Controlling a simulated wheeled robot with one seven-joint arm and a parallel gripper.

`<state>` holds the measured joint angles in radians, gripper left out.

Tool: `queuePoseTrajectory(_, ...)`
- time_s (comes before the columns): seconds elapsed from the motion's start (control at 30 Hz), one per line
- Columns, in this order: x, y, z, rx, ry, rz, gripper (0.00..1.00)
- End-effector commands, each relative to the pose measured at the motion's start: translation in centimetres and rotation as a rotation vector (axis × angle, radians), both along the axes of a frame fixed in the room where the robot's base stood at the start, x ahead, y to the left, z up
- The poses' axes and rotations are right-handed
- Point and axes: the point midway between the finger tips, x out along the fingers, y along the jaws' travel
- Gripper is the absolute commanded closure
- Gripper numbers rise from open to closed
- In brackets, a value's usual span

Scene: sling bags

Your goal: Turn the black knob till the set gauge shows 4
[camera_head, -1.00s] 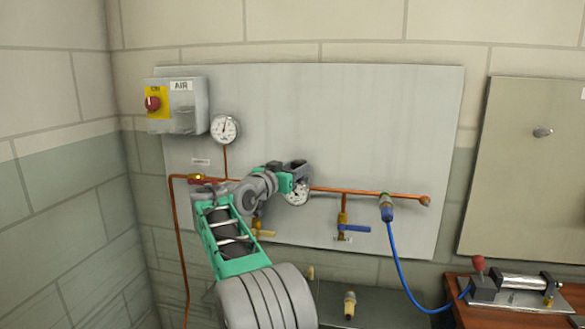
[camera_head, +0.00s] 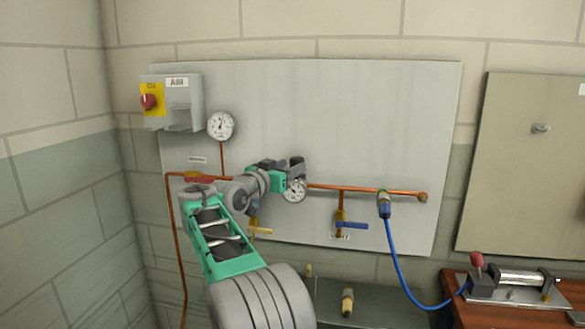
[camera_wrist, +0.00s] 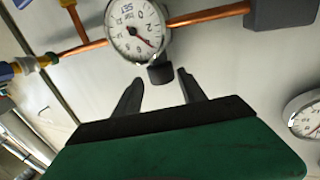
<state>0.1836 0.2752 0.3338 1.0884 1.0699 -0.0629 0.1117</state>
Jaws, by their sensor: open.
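The set gauge (camera_wrist: 137,25) has a white dial marked SET and appears turned over in the wrist view. Its red needle points to the lower right there; I cannot read the value surely. In the head view the gauge (camera_head: 294,190) shows just below my gripper (camera_head: 290,174). The black knob (camera_wrist: 160,73) is a short dark block beside the gauge. My gripper (camera_wrist: 161,82) is open, one finger on each side of the knob's end. I see no clear contact. In the head view my arm and gripper crowd the knob, and I cannot separate them.
A copper pipe (camera_head: 360,191) runs along the grey board (camera_head: 390,110). A second gauge (camera_head: 220,126), an AIR switch box (camera_head: 184,105), a blue-handled valve (camera_head: 352,226) and a blue hose (camera_head: 398,265) are nearby.

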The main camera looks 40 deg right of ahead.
Motion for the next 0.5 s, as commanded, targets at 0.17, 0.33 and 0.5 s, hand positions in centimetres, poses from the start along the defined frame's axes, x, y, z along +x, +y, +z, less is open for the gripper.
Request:
queuePoseTrajectory(0.17, -1.1, 3.7, -0.2, 0.000, -0.002, 0.005, 0.52)
queuePoseTrajectory(0.33, -1.9, 5.3, 0.0, 0.000, -0.002, 0.000, 0.52)
queuePoseTrajectory(0.5, -1.9, 5.3, 0.0, -0.001, -0.001, -0.001, 0.52)
